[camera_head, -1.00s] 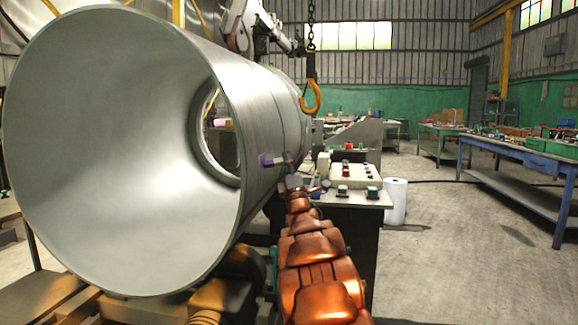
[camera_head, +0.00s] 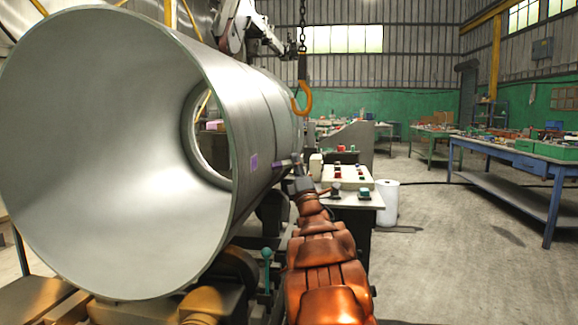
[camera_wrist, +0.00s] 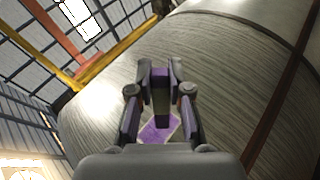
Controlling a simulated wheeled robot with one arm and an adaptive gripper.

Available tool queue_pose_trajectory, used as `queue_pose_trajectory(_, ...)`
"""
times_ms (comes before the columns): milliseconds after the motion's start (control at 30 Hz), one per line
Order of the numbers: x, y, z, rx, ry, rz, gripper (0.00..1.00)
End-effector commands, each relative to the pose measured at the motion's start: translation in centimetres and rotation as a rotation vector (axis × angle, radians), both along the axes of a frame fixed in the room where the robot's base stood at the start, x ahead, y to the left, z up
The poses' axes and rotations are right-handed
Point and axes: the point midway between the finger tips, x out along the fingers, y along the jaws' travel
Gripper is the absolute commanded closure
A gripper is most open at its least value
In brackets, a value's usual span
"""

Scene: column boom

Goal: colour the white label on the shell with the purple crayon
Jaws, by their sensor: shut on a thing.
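The big grey metal shell (camera_head: 255,110) lies on its side at the left, its open end facing me. Its label (camera_head: 253,161) is a small patch on the near side wall and looks purple. In the wrist view the label (camera_wrist: 157,130) is mostly purple with a paler edge; part is hidden behind the crayon and fingers. My gripper (camera_head: 296,160) is right of the label, shut on the purple crayon (camera_head: 281,163). The crayon points left at the label, with a visible gap in the head view. The crayon also shows between my fingers in the wrist view (camera_wrist: 160,100).
An orange hook (camera_head: 303,98) hangs on a chain behind the shell. A control desk (camera_head: 347,178) with buttons stands just beyond my gripper, with a white roll (camera_head: 387,203) beside it. A blue workbench (camera_head: 515,180) is at the right. The floor between is open.

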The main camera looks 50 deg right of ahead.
Motion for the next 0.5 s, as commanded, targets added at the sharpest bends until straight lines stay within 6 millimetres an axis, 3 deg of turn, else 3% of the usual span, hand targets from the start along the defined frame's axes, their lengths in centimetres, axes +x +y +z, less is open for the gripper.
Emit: queue_pose_trajectory(500, -0.76, -0.51, 0.00, 0.000, 0.000, -0.001, 1.00)
